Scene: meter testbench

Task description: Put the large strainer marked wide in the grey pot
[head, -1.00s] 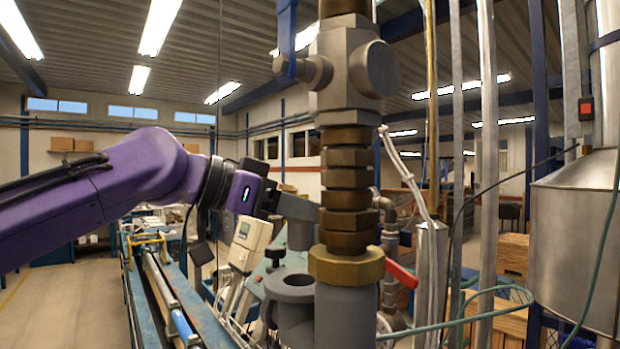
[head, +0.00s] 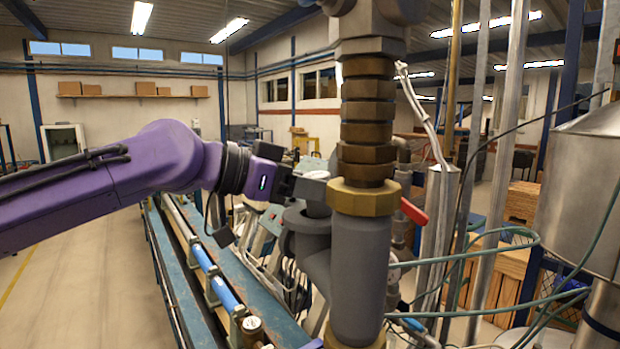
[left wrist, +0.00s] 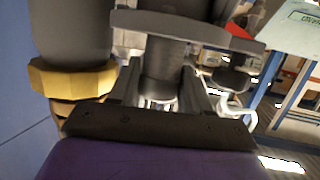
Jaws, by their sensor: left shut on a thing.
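My left gripper (head: 305,186) reaches in from the left and is shut on a grey cylinder, which I take to be the large strainer (head: 318,206). In the left wrist view the strainer (left wrist: 165,72) stands between the two fingers (left wrist: 160,92). No "wide" mark can be read. The grey pot (head: 305,226) is the flanged side body on the pipe, right below the strainer. The pot's rim (left wrist: 190,28) crosses the strainer's lower end in the left wrist view. How far the strainer is inside the pot is hidden. My right gripper is not in view.
The vertical grey pipe (head: 361,265) with its brass ring (head: 363,198) and stacked brown nuts (head: 368,115) stands close to the right of my left gripper. A red lever (head: 413,212) sits behind. A blue bench (head: 187,290) runs below. Hoses hang at the right.

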